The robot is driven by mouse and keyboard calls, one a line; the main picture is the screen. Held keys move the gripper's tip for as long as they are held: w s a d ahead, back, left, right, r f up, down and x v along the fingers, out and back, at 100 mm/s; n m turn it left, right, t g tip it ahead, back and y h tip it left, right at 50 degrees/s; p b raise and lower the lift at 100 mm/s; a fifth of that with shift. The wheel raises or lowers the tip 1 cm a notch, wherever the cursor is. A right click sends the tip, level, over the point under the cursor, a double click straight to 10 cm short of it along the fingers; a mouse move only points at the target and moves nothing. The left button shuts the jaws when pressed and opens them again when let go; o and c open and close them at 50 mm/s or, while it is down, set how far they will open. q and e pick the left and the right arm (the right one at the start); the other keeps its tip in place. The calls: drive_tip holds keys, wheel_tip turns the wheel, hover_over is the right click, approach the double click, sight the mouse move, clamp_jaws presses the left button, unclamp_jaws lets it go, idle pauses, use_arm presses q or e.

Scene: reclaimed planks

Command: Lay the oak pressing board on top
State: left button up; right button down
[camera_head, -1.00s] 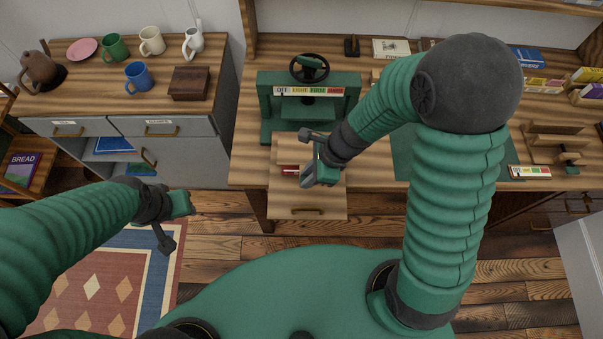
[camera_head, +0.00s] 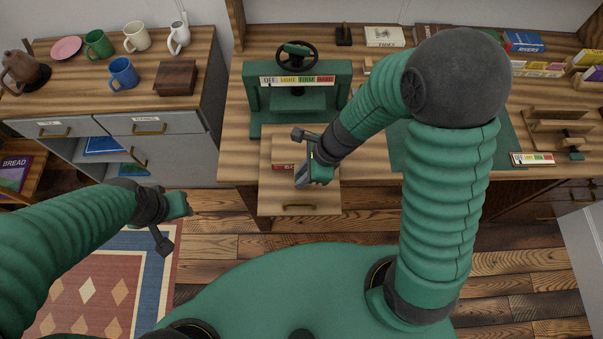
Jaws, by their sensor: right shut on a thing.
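A pale wooden board (camera_head: 281,147), which looks like the oak pressing board, lies flat in front of the green press (camera_head: 258,100). Part of a red thing (camera_head: 283,167) shows just below its near edge. The arm hides the board's right part, and I cannot tell whether the board touches the red thing. My left gripper (camera_head: 178,222) is over the floor at the left, away from the desk; its jaws are not clear.
A drawer front with a handle (camera_head: 300,206) juts out below the board. The green press has a handwheel and a labelled strip. A green mat (camera_head: 398,150) lies on the desk to the right. Mugs and a wooden box (camera_head: 176,78) stand on the left cabinet.

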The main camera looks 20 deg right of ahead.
drive_tip(key=shift+a+f, duration=0.1)
drive_tip(key=shift+a, duration=0.15)
drive_tip(key=c, duration=1.2)
unclamp_jaws()
drive_tip(key=shift+a, duration=0.4)
drive_tip(key=shift+d, duration=0.35)
drive_tip(key=shift+d+r, duration=0.15)
drive_tip(key=shift+r, duration=0.15)
drive_tip(key=p+v, duration=0.5)
drive_tip(key=v, duration=1)
use_arm(q)
drive_tip(key=r, duration=0.5)
drive_tip(key=shift+a+r, duration=0.15)
drive_tip(key=shift+a, duration=0.25)
use_arm(e)
drive_tip(key=n+h, duration=0.1)
drive_tip(key=n, duration=0.6)
drive_tip(key=s+d+f+n+t+h, duration=0.1)
drive_tip(key=n+h, duration=0.1)
drive_tip(key=n, duration=0.5)
drive_tip(key=s+d+n+h, duration=0.1)
drive_tip(key=n, duration=0.6)
drive_tip(key=shift+s+d+f, duration=0.15)
drive_tip(key=shift+d+f, duration=0.05)
drive_tip(key=shift+f, duration=0.1)
